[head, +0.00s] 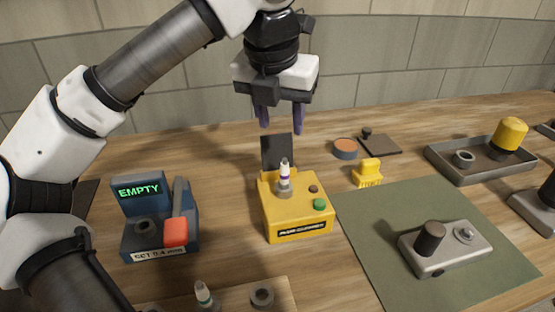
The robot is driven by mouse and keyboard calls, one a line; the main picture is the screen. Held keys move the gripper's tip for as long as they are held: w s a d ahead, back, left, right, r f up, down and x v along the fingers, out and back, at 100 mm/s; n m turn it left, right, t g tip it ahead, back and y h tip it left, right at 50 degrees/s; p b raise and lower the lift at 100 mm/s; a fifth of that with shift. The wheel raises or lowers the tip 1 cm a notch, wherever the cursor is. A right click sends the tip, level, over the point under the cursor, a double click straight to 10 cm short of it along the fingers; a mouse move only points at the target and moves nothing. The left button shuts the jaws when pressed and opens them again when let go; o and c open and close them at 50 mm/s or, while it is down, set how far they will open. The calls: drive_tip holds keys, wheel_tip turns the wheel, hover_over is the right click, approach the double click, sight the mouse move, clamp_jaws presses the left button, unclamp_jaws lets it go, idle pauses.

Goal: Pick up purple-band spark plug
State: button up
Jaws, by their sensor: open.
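The purple-band spark plug (285,173) stands upright in the top of a yellow plug cleaner box (290,230). It has a white body with a purple band, and its lower end is hidden in the socket. My gripper (281,122) is above the plug, pointing down. Its two dark purple fingers are apart with nothing between them. A clear gap lies between the fingertips and the plug's top.
A dark upright flap (277,151) stands at the box's back. A blue gap-setting device (160,232) reads EMPTY at left. A green-band plug (204,295) stands in front. A grey block (445,250) lies on a green mat (375,215); a tray (480,172) is at right.

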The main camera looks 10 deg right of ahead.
sight(285, 161)
drive_tip(key=p+x, duration=0.1)
drive_tip(key=x, duration=0.7)
drive_tip(key=shift+f, duration=0.1)
drive_tip(key=shift+p+x, duration=1.05)
drive_tip(key=shift+x, duration=1.75)
drive_tip(key=shift+s, duration=0.15)
clamp_jaws()
